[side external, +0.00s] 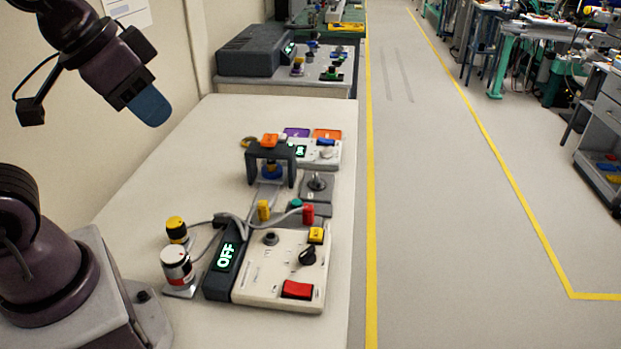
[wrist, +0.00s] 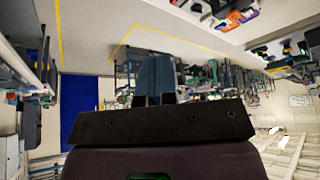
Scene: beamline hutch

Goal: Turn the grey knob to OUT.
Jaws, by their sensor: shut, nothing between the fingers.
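My gripper (side external: 150,107) is raised at the upper left of the side view, well above and away from the table devices. Its blue fingers are together and empty; they also show in the wrist view (wrist: 155,78). A grey round knob (side external: 317,182) sits on a small grey plate right of the dark bridge-shaped frame. Another small grey round part (side external: 270,238) is on the white panel (side external: 262,283) in front. I cannot tell which is the grey knob meant, and no OUT mark is readable.
The panel has a black knob (side external: 307,257), a red rocker (side external: 297,290) and a yellow block (side external: 316,235). The dark frame (side external: 254,166) stands behind, with cables in front. Two cylinders, one yellow-topped (side external: 176,229), stand left. The table's left part (side external: 160,180) is clear.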

